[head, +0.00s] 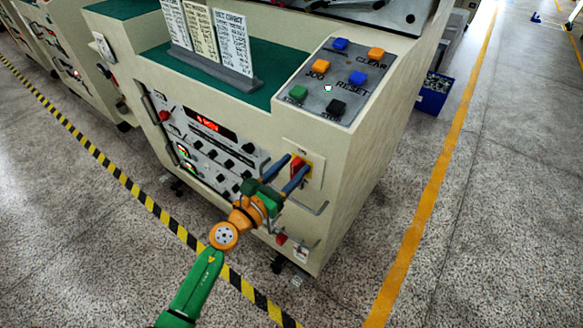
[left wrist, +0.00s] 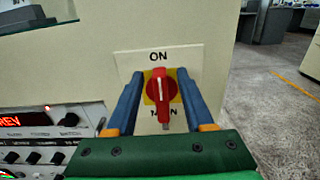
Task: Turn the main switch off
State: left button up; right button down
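The main switch is a red rotary handle (left wrist: 160,95) on a yellow square, mounted on a pale plate (left wrist: 192,62) on the cabinet front. Its handle stands upright, towards the word ON above it; the lower label is partly hidden. The red switch also shows in the head view (head: 298,166). My left gripper (head: 294,164) is open in front of the switch. Its blue fingers (left wrist: 160,75) stand on either side of the handle in the left wrist view, with a gap visible on both sides. My right gripper is not in view.
A metal bar handle (head: 318,211) sticks out below the switch plate. Left of it is a control panel (head: 208,140) with knobs and a red display. A button panel (head: 340,80) is on top.

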pick_arm(q)
jog(key=c, duration=0.7)
grip_shut()
jog(key=n, duration=0.2)
jog(key=a+n, duration=0.1)
jog(key=n, duration=0.1)
jog(key=shift+w+f+p, duration=0.1)
jog(key=shift+w+p, duration=0.2)
jog(key=n, duration=0.4)
jog(key=shift+w+a+f, duration=0.3)
jog(key=shift+f, duration=0.05)
jog(key=n, duration=0.3)
jog(key=f+n, duration=0.1)
jog(key=n, duration=0.1)
jog(key=shift+w+a, duration=0.2)
jog(key=shift+a, duration=0.1)
jog(key=n, duration=0.2)
jog(key=f+n, duration=0.1)
jog(key=n, duration=0.1)
jog(key=shift+w+a+n, duration=0.1)
jog(key=shift+n, duration=0.3)
jog(key=shift+f, duration=0.15)
